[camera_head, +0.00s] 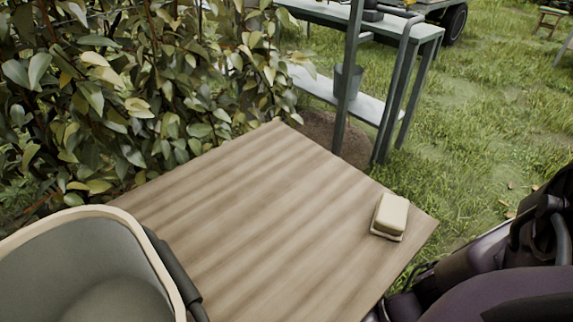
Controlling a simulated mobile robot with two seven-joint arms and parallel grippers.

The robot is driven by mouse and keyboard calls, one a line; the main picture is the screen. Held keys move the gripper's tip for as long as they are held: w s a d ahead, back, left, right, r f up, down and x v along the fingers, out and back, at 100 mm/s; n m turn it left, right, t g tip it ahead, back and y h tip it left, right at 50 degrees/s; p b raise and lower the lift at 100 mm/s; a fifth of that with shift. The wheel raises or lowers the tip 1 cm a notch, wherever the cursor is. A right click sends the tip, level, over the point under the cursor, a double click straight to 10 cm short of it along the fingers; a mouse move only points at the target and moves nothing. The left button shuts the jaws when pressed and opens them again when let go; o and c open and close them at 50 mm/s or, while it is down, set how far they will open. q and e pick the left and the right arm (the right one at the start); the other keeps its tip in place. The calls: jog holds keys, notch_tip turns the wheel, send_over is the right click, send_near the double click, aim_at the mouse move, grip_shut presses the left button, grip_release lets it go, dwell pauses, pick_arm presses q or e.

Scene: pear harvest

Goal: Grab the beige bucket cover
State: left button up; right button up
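A large open bucket (150,245) with a beige rim and grey inside stands at the lower left, cut off by the picture edge. A dark bar runs down its right side. A small beige block-like piece (390,216), with a rounded top and a thin base edge, lies near the right corner of the wooden table (260,215). I cannot tell whether this piece or the rimmed bucket part is the beige bucket cover. My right arm shows dark and purple at the lower right, apart from the beige piece. I make out no fingertips of either gripper.
A leafy hedge (130,90) borders the table's far left edge. A grey metal rack (390,90) with a grey bucket (347,80) on its lower shelf stands behind the table. Grass lies to the right. The middle of the tabletop is clear.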

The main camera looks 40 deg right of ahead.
jog(key=shift+c, duration=0.5)
grip_shut()
jog(key=shift+s, duration=0.1)
